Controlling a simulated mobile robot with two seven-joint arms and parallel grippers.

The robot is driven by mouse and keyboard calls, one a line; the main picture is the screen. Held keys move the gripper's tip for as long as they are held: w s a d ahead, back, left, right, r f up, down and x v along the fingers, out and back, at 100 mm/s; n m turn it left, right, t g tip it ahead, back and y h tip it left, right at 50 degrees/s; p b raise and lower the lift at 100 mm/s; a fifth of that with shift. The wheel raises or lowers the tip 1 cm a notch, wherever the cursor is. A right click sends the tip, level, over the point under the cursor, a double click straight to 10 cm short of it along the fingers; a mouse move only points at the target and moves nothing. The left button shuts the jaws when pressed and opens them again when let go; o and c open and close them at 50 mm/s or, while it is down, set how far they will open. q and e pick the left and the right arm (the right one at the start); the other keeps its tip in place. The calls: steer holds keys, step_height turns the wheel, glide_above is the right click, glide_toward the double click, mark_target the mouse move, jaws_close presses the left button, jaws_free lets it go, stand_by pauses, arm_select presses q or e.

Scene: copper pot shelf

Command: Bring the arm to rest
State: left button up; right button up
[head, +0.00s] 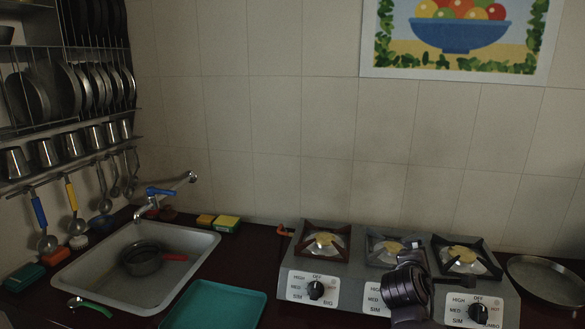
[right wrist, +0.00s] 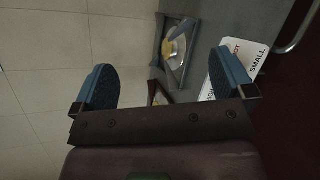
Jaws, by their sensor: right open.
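My right arm comes up from the bottom of the head view, and its dark gripper (head: 408,284) is in front of the middle of the gas stove. In the right wrist view the right gripper (right wrist: 164,80) has its two blue-grey fingers spread wide apart with nothing between them. Behind the fingers that view shows the tiled wall and part of the stove, turned sideways. My left gripper is not in view.
The grey stove (head: 376,296) has several burners and knobs. A shallow pan (head: 548,281) sits to its right. A teal tray (head: 215,304) lies left of it, beside the sink (head: 88,278) holding a dark pot (head: 143,259). Racks of dishes line the left wall.

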steer(key=s+a+f+m+t+y, duration=0.1)
steer(key=s+f+m+y, duration=0.2)
steer(key=s+f+m, duration=0.2)
steer(key=s+a+f+m+t+y, duration=0.1)
steer(key=s+f+m+y, duration=0.2)
steer(key=s, duration=0.4)
steer(key=s+a+f+m+t+y, duration=0.1)
steer(key=s+f+m+y, duration=0.1)
steer(key=s+f+m, duration=0.4)
steer(key=shift+a+f+m+y, duration=0.15)
steer(key=shift+a+f+y, duration=0.05)
steer(key=shift+f, duration=0.35)
steer(key=shift+a+f+m+y, duration=0.15)
steer(key=shift+a+f+y, duration=0.05)
steer(key=shift+f, duration=0.3)
steer(key=s+d+f+g, duration=0.2)
steer(key=s+f, duration=0.7)
steer(key=s, duration=0.5)
steer(key=shift+g, duration=0.4)
steer(key=shift+d, duration=0.1)
